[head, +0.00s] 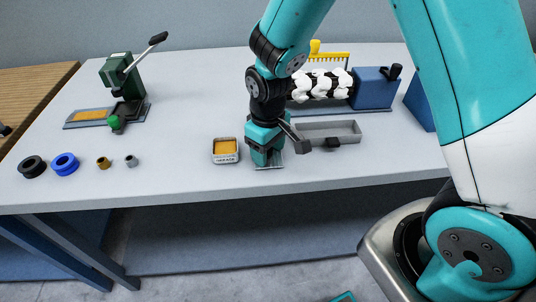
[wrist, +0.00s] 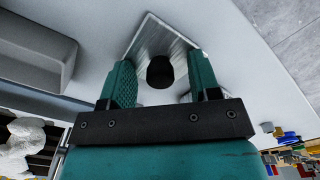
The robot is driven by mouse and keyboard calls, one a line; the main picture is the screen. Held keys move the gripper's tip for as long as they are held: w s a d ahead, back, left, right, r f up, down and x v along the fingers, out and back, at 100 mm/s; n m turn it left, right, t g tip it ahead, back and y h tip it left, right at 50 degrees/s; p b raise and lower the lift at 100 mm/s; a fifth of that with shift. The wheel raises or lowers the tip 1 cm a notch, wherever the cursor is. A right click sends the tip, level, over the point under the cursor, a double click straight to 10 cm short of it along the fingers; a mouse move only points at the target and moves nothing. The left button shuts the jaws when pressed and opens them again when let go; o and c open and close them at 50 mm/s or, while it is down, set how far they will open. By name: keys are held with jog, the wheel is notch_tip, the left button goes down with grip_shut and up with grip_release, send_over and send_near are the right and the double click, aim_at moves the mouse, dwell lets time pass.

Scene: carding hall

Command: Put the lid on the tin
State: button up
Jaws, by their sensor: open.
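The open tin (head: 226,158) stands near the table's front edge, a small square box with a printed label and yellow-orange contents. The lid (wrist: 150,36) is a square, shiny metal plate with a round black knob (wrist: 160,72). It lies on the table to the right of the tin; in the head view a sliver of it shows under my gripper (head: 266,161). My gripper points down over the lid. In the wrist view its two fingers (wrist: 162,66) are apart, with the knob between them and gaps on both sides.
A grey tray (head: 345,127) is close on the right, with a drum of white fluff (head: 322,86) and a blue block (head: 374,90) behind. A green lever press (head: 117,72) stands far left. Rings (head: 65,163) and small pieces lie along the left front. Table between press and tin is clear.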

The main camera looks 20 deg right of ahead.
jog(key=c, duration=1)
jog(key=shift+r, duration=0.1)
